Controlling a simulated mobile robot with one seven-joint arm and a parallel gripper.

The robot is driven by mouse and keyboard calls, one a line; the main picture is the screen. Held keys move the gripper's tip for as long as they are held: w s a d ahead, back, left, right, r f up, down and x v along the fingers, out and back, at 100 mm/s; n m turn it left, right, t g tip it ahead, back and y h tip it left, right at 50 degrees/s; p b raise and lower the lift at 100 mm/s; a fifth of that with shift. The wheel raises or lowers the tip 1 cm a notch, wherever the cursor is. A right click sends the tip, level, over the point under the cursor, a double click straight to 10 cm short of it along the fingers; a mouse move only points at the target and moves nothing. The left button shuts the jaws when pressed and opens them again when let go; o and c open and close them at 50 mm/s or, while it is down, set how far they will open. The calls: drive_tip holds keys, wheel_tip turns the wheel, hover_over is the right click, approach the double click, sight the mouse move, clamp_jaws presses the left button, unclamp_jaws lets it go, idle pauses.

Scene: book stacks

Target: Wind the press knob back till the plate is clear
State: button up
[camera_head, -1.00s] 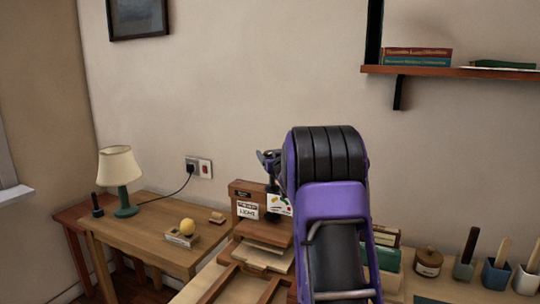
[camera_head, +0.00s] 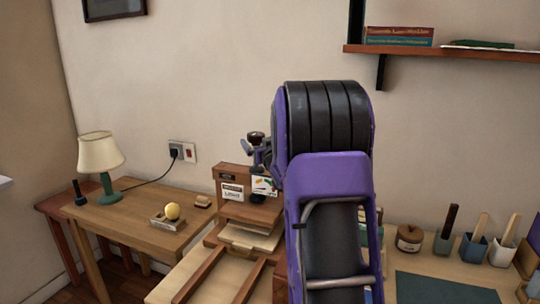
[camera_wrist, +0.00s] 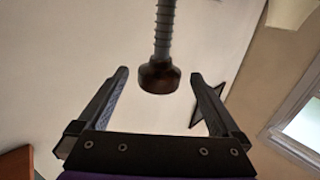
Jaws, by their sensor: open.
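The dark press knob (camera_wrist: 158,77) sits at the end of a grey threaded screw (camera_wrist: 164,30) in the wrist view. It also shows small in the head view (camera_head: 256,136), above a wooden stand with cards on its front (camera_head: 232,174). My gripper (camera_wrist: 160,75) is open, with one finger on each side of the knob and visible gaps on both sides. In the head view my gripper (camera_head: 252,150) is small and partly hidden by my arm. I cannot make out the press plate or its contact clearly; my arm covers much of that area.
A wooden tray with sheets (camera_head: 250,237) lies in front of the stand. A lamp (camera_head: 100,160) and a yellow ball (camera_head: 173,211) are on the side table at left. A shelf (camera_head: 450,52) hangs above.

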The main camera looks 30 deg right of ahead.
drive_tip(key=s+a, duration=0.2)
drive_tip(key=s, duration=0.9)
drive_tip(key=shift+w, duration=0.1)
